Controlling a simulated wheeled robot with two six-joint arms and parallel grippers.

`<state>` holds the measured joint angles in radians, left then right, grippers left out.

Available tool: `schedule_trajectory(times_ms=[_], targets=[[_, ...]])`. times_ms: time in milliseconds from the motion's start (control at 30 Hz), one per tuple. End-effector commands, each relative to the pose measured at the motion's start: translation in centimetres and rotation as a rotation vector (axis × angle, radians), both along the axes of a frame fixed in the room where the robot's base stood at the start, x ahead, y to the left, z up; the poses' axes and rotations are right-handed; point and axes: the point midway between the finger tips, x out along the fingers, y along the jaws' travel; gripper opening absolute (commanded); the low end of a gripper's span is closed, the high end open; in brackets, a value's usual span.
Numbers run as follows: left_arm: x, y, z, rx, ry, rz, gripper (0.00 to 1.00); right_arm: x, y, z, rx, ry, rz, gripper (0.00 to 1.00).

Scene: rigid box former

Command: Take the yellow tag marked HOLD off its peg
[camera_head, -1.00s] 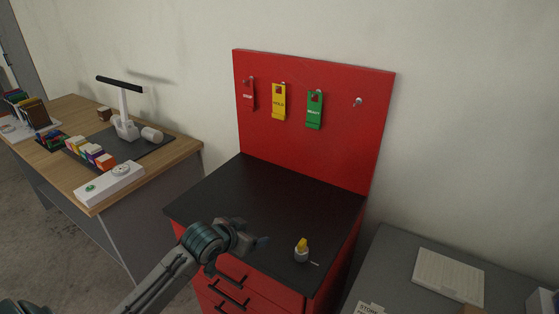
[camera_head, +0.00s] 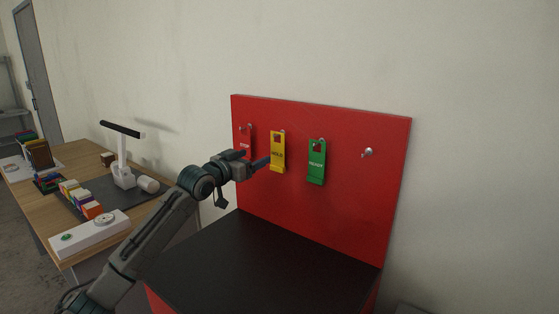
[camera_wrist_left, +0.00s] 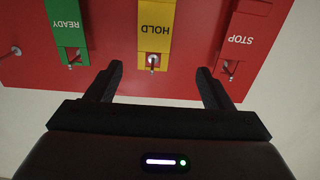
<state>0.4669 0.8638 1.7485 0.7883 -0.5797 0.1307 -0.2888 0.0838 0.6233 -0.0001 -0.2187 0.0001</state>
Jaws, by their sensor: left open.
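The yellow tag marked HOLD (camera_head: 278,155) hangs on its peg on the red board, between a red tag and a green tag. It also shows in the left wrist view (camera_wrist_left: 156,25), upside down, with its peg (camera_wrist_left: 153,62) through its hole. My left gripper (camera_head: 264,162) is beside the yellow tag's left edge in the head view and partly covers the red tag. In the left wrist view my left gripper (camera_wrist_left: 159,72) is open and empty, its fingers spread to either side of the yellow tag's peg. I cannot tell the remaining gap. My right gripper is out of view.
The red STOP tag (camera_wrist_left: 242,35) and the green READY tag (camera_head: 317,162) hang close on either side. A bare peg (camera_head: 367,153) is at the right of the red board (camera_head: 345,200). The black cabinet top (camera_head: 270,265) below looks clear. A wooden desk (camera_head: 45,215) with several items stands left.

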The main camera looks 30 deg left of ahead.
Motion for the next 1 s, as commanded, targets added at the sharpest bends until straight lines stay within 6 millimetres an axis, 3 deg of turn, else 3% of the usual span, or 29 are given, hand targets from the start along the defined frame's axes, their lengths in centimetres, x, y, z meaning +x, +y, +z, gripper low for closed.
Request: schedule_trajectory(times_ms=[100,200,400,567,800,1000], targets=[[1.7,-0.3,0.4,-0.008,0.001,-0.002,0.75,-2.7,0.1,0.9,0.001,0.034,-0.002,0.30],[2.9,-0.4,0.2,-0.007,0.002,-0.002,0.75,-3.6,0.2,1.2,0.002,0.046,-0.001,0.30],[4.0,-0.6,0.1,-0.002,0.003,-0.003,0.75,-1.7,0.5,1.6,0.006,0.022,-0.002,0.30],[5.5,-1.1,0.6,-0.005,0.002,-0.004,0.75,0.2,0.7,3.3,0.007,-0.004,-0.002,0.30],[8.5,-1.5,0.3,-0.004,0.003,-0.003,0.75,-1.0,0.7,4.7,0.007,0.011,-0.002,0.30],[9.0,-1.6,0.1,0.000,0.003,-0.002,0.75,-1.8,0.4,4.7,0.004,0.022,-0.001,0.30]])
